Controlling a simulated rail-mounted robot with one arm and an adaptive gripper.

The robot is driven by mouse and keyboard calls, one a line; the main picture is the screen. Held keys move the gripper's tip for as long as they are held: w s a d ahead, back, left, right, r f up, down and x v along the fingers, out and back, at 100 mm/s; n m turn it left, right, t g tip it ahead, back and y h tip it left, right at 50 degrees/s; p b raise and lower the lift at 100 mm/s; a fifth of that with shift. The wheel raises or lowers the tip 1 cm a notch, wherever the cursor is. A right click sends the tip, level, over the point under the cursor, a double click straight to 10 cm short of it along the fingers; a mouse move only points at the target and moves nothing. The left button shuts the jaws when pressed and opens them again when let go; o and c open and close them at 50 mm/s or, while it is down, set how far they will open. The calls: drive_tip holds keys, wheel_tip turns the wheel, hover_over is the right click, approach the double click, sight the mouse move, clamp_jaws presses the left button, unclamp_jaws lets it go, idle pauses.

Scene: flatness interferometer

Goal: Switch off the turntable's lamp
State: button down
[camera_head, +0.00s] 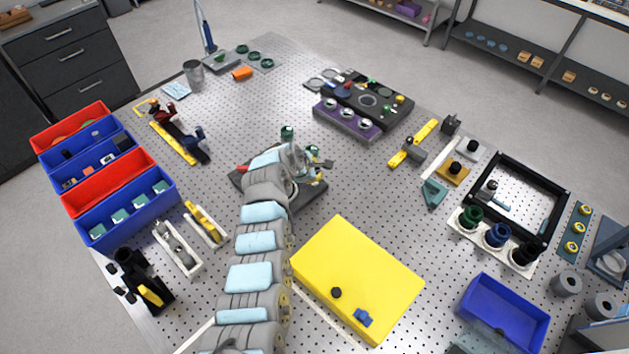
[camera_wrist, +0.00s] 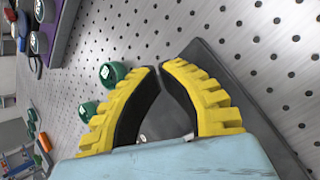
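No part in view is clearly marked as the turntable or its lamp. My gripper (camera_head: 300,160) is over a dark plate (camera_head: 312,197) near the table's middle, with green-topped knobs (camera_head: 287,132) beside it. In the wrist view, my gripper's yellow-and-black fingers (camera_wrist: 161,68) meet at their tips, with nothing visible held between them. The dark plate (camera_wrist: 215,75) lies below them, and a green knob (camera_wrist: 112,73) stands left of the fingers. A black unit (camera_head: 385,112) with a round disc and coloured buttons sits farther back. My arm hides part of the dark plate.
A yellow box (camera_head: 355,265) lies right of my arm. Red and blue bins (camera_head: 125,213) line the left edge. A purple block (camera_head: 347,122) with white-topped knobs stands before the black unit. A black frame (camera_head: 515,195) is at right. Bare perforated table (camera_head: 245,110) lies behind my gripper.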

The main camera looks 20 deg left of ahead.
drive_tip(key=shift+f, duration=0.1)
idle(0.5)
drive_tip(key=shift+f, duration=0.35)
drive_tip(key=shift+f, duration=0.4)
idle(0.6)
drive_tip(key=shift+r, duration=0.15)
drive_tip(key=shift+r+p, duration=0.65)
drive_tip(key=shift+r, duration=0.05)
wheel_tip(320, 180, up, 6)
drive_tip(key=p, duration=0.5)
drive_tip(key=shift+p, duration=0.3)
idle(0.4)
